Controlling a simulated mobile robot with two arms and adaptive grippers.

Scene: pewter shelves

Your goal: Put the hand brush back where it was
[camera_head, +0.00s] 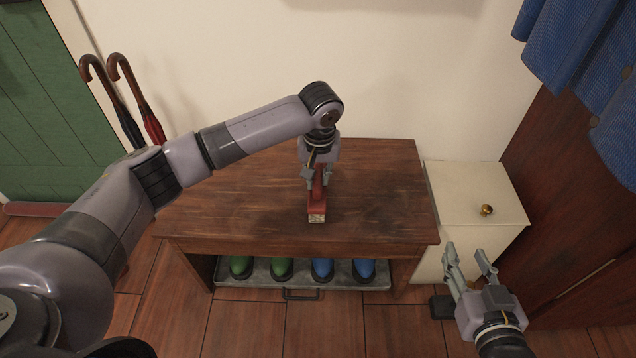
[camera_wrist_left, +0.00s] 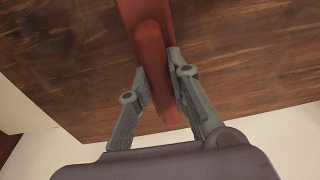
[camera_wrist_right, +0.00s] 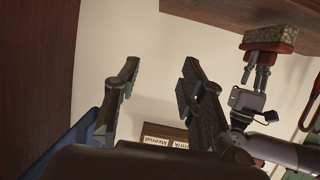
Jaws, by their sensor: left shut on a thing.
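The hand brush (camera_head: 316,207) has a red body and pale bristles. It is at the wooden bench top (camera_head: 380,190), near the middle; I cannot tell whether it touches the wood. My left gripper (camera_head: 317,186) is shut on its red handle, which also shows between the fingers in the left wrist view (camera_wrist_left: 153,60). In the right wrist view the brush (camera_wrist_right: 270,42) shows its bristle side. My right gripper (camera_head: 470,266) is open and empty, in front of the white cabinet (camera_head: 465,195) at the right.
A grey tray (camera_head: 260,283) under the bench holds green boots (camera_head: 240,267) and blue boots (camera_head: 322,268). A brass knob (camera_head: 486,210) is on the cabinet. Umbrellas (camera_head: 140,105) stand at the left, and blue cloth (camera_head: 575,50) hangs at the upper right. Most of the bench top is clear.

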